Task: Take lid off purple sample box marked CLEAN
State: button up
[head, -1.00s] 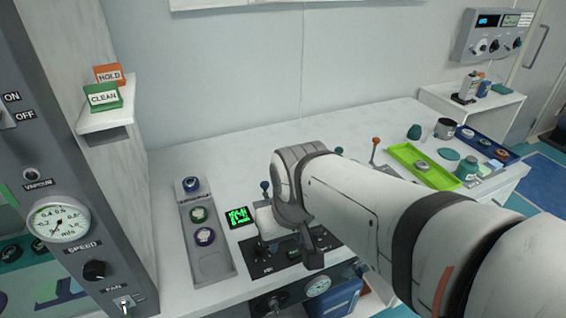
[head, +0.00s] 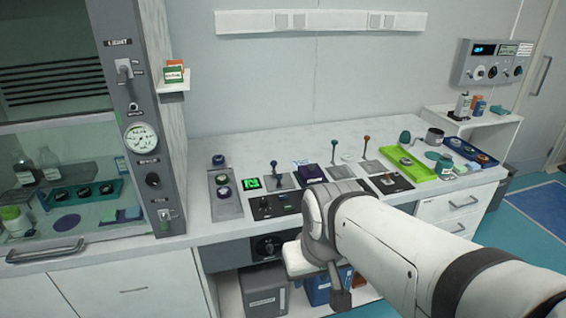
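A small dark purple box (head: 312,173) stands on the white bench in the head view, behind the control panels and left of the middle levers. I cannot read any marking on it, nor tell its lid from its body. My gripper (head: 318,272) is at the end of my arm, in front of the bench's front edge and nearer to me than the box. It is seen from behind, its fingers are mostly hidden, and it touches nothing that I can see.
Panels with levers (head: 385,184) cover the middle of the bench. A green tray (head: 426,172) and a blue tray (head: 484,163) lie at the right. A grey tray (head: 224,205) with round pieces is at the left, beside a fume hood (head: 150,165). Bins stand under the bench.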

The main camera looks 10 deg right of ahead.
aim_at(310, 171)
jog(key=z, duration=0.5)
jog(key=i, duration=1)
jog(key=u, duration=1.95)
jog(key=k, duration=0.8)
jog(key=z, duration=1.35)
